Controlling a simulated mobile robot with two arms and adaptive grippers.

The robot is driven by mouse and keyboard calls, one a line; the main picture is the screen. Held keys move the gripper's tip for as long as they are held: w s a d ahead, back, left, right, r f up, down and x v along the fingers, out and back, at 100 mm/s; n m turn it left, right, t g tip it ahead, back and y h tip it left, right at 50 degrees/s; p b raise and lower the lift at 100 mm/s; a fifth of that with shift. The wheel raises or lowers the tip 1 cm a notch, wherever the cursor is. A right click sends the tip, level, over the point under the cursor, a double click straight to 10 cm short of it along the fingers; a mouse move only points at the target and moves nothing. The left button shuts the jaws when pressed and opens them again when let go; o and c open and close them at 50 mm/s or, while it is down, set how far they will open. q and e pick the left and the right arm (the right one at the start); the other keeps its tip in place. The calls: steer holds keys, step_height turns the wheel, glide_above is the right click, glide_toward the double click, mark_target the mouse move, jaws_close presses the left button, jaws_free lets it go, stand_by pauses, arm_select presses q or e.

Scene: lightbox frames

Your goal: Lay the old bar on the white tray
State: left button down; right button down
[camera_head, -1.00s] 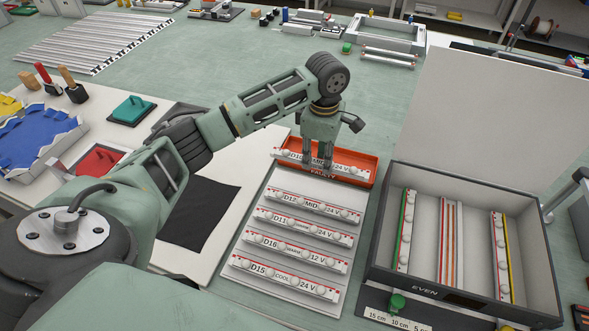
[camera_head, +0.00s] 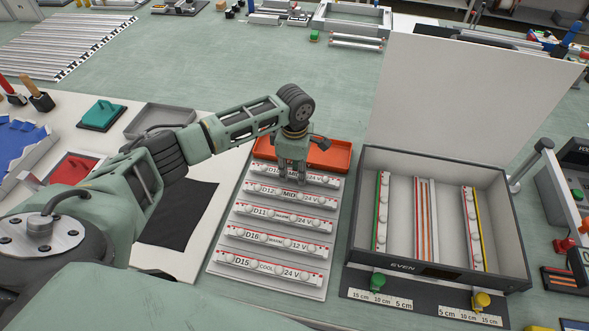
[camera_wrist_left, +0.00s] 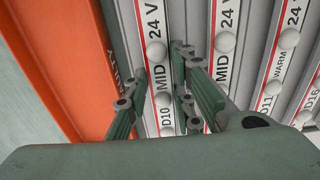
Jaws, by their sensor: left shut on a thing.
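The old bar (camera_head: 320,181), marked D10 MID 24 V, is a white strip with round white domes and a red line. My left gripper (camera_head: 292,180) is shut on its middle, and in the left wrist view the bar (camera_wrist_left: 156,52) runs between the fingers. The bar is at the far end of the white tray (camera_head: 262,281), beyond and roughly parallel to the D12 bar (camera_head: 318,200). Whether it touches the tray surface is unclear. The white tray also carries the D11, D16 and D15 bars in rows. My right gripper is out of view.
An orange tray (camera_head: 337,154), empty where visible, lies just beyond the white tray; its wall (camera_wrist_left: 68,70) fills the wrist view's left. An open grey box (camera_head: 452,240) with coloured strips stands to the right. A black cloth (camera_head: 182,222) lies left.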

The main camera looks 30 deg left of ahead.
mark_target(295, 172)
arm_select(q)
steer(key=c, duration=1.7)
jaws_free()
steer(key=shift+o, duration=1.1)
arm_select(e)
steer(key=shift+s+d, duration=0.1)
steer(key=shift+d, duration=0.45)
arm_select(q)
step_height(295, 172, up, 12)
steer(key=b, duration=0.1)
steer(key=shift+b, duration=0.4)
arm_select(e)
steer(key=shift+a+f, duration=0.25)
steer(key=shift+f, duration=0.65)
arm_select(q)
steer(key=shift+r, duration=0.1)
